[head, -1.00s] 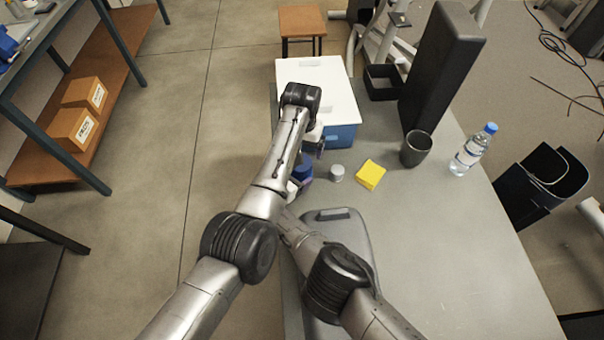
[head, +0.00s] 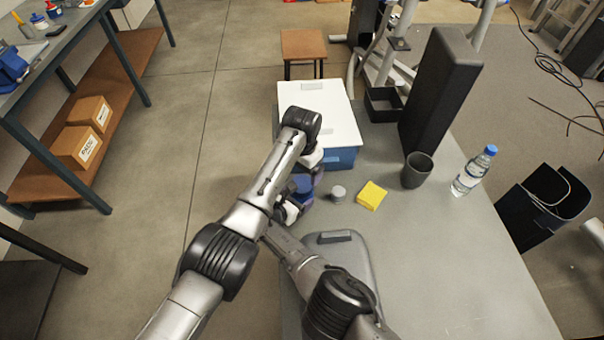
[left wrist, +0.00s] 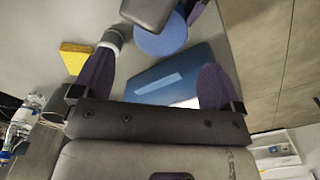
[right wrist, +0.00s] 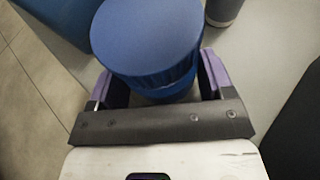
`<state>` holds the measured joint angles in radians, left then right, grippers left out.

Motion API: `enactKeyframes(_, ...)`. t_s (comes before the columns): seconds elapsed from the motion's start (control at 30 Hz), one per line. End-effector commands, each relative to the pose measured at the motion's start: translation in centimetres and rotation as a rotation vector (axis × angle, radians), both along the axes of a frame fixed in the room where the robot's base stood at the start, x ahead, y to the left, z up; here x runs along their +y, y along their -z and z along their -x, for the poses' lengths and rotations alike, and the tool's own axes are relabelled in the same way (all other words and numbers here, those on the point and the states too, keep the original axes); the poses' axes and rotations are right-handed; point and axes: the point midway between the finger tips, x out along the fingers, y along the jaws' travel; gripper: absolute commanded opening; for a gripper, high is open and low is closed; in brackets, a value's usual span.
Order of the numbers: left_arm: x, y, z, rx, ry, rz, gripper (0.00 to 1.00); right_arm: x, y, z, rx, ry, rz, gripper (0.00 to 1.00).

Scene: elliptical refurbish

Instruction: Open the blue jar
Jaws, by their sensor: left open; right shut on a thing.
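The blue jar (head: 302,183) stands near the table's left edge, partly hidden by my arms in the head view. My right gripper (right wrist: 155,85) is shut on the jar, a purple finger on each side. The jar's round blue top fills the upper middle of the right wrist view (right wrist: 147,30). My left gripper (left wrist: 155,75) is open and empty, close to the jar on its far side in the head view. In the left wrist view, the blue round top (left wrist: 160,40) lies beyond and between its fingers, with no visible contact.
A blue box with a white lid (head: 318,110) stands just behind the jar. A small grey can (head: 337,194) and a yellow block (head: 371,195) lie to the right. A dark cup (head: 417,170) and a water bottle (head: 473,172) stand farther right. The table's front right is clear.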

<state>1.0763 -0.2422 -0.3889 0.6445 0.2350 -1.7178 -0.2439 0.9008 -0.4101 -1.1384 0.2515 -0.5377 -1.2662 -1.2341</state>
Motion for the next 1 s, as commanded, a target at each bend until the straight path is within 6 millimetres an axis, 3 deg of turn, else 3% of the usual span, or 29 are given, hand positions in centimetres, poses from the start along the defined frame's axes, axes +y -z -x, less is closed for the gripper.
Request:
enactKeyframes(0.33,0.0,5.0,0.1,0.003,0.008,-0.002,0.92,0.0,0.0,0.0,0.000,0.000,0.000,0.08)
enactKeyframes(0.7,0.0,7.1,0.0,0.001,0.008,-0.002,0.92,0.0,0.0,0.0,0.000,0.000,0.000,0.08)
enactKeyframes(1.0,0.0,7.5,0.0,0.000,0.008,-0.002,0.92,0.0,0.0,0.0,0.000,0.000,0.000,0.08)
